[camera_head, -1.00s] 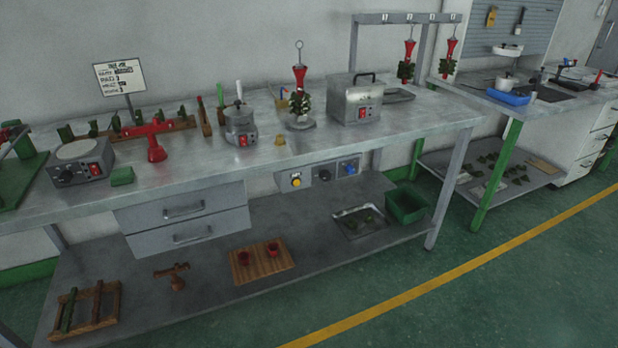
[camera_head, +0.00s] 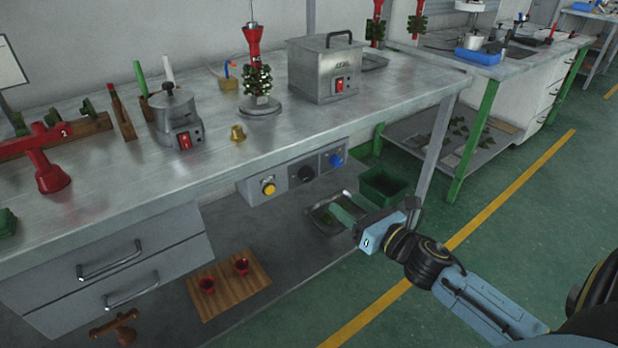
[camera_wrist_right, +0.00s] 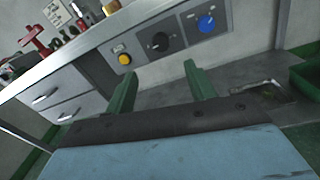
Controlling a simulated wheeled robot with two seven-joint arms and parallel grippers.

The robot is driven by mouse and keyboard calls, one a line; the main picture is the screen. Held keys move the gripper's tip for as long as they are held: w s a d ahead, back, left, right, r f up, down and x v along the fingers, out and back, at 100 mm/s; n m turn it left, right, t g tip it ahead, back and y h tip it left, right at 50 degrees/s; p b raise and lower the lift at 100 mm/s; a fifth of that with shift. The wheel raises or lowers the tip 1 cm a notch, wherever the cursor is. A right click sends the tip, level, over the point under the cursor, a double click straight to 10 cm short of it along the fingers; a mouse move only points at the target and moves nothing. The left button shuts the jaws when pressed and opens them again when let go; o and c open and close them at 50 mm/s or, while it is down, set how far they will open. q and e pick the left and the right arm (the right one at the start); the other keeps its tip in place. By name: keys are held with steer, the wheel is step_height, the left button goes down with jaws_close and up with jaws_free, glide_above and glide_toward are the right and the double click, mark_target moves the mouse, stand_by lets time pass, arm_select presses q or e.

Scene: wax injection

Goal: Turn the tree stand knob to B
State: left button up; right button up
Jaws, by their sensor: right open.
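A grey control panel hangs under the front edge of the steel table. It carries a yellow button (camera_head: 268,188), a black knob (camera_head: 306,174) and a blue knob (camera_head: 336,160); labels are too small to read. The wrist view also shows the yellow button (camera_wrist_right: 125,59), black knob (camera_wrist_right: 158,41) and blue knob (camera_wrist_right: 206,23). A tree stand (camera_head: 261,104) with a dark green wax tree under a red cone stands on the table above. My right gripper (camera_head: 341,210) is open and empty, below and in front of the panel, apart from it. My left gripper is out of view.
A grey heater box (camera_head: 324,72), a pot (camera_head: 175,118) and a small brass piece (camera_head: 237,133) stand on the table (camera_head: 130,210). Drawers are left of the panel. A metal tray and green bin (camera_head: 384,186) sit on the lower shelf, behind my right gripper.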

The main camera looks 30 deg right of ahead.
mark_target(310, 176)
steer(key=w, duration=0.3)
steer(key=w+a+b, duration=0.1)
steer(key=w, duration=0.3)
steer(key=w+b, duration=0.1)
steer(key=w, duration=0.3)
steer(key=shift+w+a, duration=0.2)
steer(key=shift+a, duration=0.05)
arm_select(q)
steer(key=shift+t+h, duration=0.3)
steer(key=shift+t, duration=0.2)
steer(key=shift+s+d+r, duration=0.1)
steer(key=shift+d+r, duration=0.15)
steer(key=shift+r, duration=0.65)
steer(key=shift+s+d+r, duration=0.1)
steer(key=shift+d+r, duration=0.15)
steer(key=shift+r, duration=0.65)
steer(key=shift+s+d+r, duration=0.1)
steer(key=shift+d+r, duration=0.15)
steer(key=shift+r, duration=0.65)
arm_select(e)
steer(key=shift+w, duration=0.45)
steer(key=c, duration=1)
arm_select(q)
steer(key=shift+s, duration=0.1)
